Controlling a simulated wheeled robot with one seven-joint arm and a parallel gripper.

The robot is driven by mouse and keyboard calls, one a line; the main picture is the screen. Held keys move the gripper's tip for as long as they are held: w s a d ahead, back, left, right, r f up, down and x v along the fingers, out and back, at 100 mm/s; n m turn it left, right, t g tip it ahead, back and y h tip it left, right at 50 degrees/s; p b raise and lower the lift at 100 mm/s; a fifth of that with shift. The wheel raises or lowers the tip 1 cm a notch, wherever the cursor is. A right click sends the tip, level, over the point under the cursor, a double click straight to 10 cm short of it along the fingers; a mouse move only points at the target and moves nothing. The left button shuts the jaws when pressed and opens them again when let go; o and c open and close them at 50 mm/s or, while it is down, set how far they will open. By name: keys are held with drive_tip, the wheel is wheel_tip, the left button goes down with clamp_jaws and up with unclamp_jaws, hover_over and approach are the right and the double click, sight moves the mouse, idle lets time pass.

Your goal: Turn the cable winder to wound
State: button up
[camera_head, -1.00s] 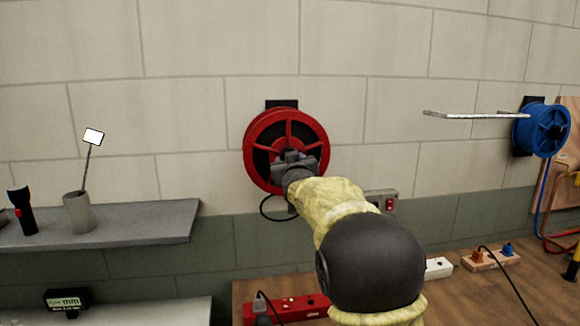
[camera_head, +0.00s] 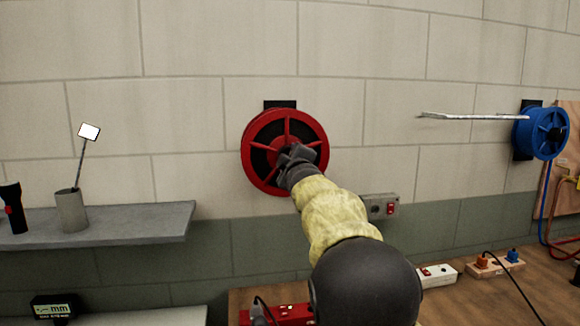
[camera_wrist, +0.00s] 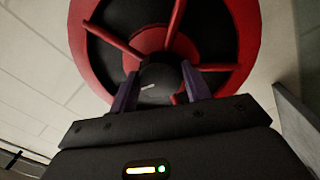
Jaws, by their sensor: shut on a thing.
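The cable winder, a red spoked reel (camera_head: 251,150), is mounted on the block wall in front of me. My gripper (camera_head: 296,158) is at its face, near the hub and a little below and right of centre. In the wrist view the red rim and spokes (camera_wrist: 247,40) fill the top. My purple fingers (camera_wrist: 160,88) stand on either side of a dark round knob (camera_wrist: 158,76) on the reel and are shut on it. My arm covers the lower right part of the reel in the head view.
A blue reel (camera_head: 530,133) hangs on the wall at right, with a pale bar (camera_head: 465,116) sticking out left of it. A grey shelf (camera_head: 110,228) at left holds a cup (camera_head: 71,210) and a flashlight (camera_head: 14,208). A switch box (camera_head: 380,207) sits right of my arm.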

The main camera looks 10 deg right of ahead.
drive_tip(key=shift+d+f+n+b, duration=0.1)
drive_tip(key=shift+n+b, duration=0.1)
drive_tip(key=shift+n, duration=0.65)
drive_tip(key=shift+f+n+b, duration=0.1)
drive_tip(key=shift+n+b, duration=0.05)
drive_tip(key=shift+n, duration=0.7)
drive_tip(key=o, duration=1)
drive_tip(key=shift+c, duration=0.2)
drive_tip(key=shift+r, duration=0.15)
